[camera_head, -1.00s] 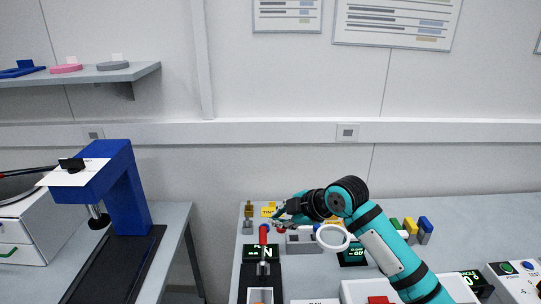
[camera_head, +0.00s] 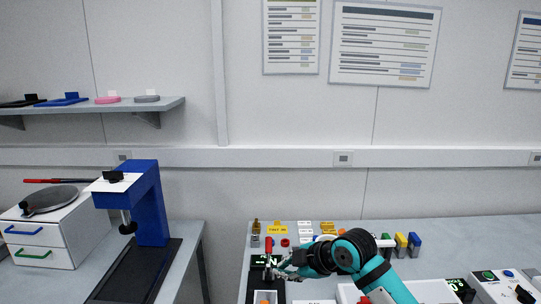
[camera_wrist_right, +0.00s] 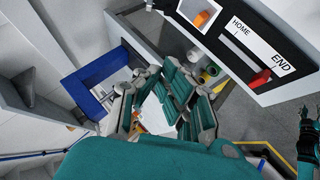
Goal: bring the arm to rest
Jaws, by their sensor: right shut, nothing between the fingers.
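My right gripper (camera_head: 273,268) is in the head view, low over the bench, with its teal arm coming in from the bottom right. It is shut and empty. Its fingers are small and partly blurred against the devices behind. It overlaps the area just below a red handle (camera_head: 268,245); I cannot tell from the head view how far apart they are. In the wrist view a red slider handle (camera_wrist_right: 259,79) stands near the END mark, with no gripper on it. My left gripper does not show in the head view.
A blue press (camera_head: 150,205) and a white drawer unit (camera_head: 50,232) stand left. A gap separates the two tables.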

